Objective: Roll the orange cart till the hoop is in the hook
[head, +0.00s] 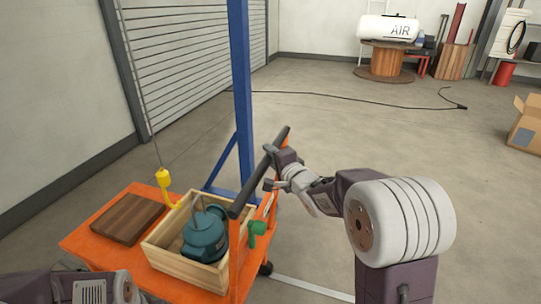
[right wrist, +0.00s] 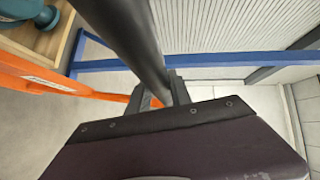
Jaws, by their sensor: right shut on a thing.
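The orange cart (head: 85,240) stands at the lower left, carrying an open wooden crate (head: 165,257) with a teal pump (head: 203,238) in it. I cannot clearly make out the hoop near the top of the pump. A yellow hook (head: 163,179) hangs on a thin cable at the crate's far left corner, left of the pump. My right gripper (head: 272,174) is shut on the cart's black handle bar (head: 243,196). The bar (right wrist: 125,38) also runs between its fingers (right wrist: 158,97) in the right wrist view. Part of my left arm shows at the bottom left, but its gripper does not.
A brown wooden board (head: 128,218) lies on the cart left of the crate. A blue post (head: 241,90) with blue feet stands just behind the cart. A black cable (head: 350,98) lies across the floor. The floor at the right is mostly clear, with a cardboard box (head: 525,128) at the edge.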

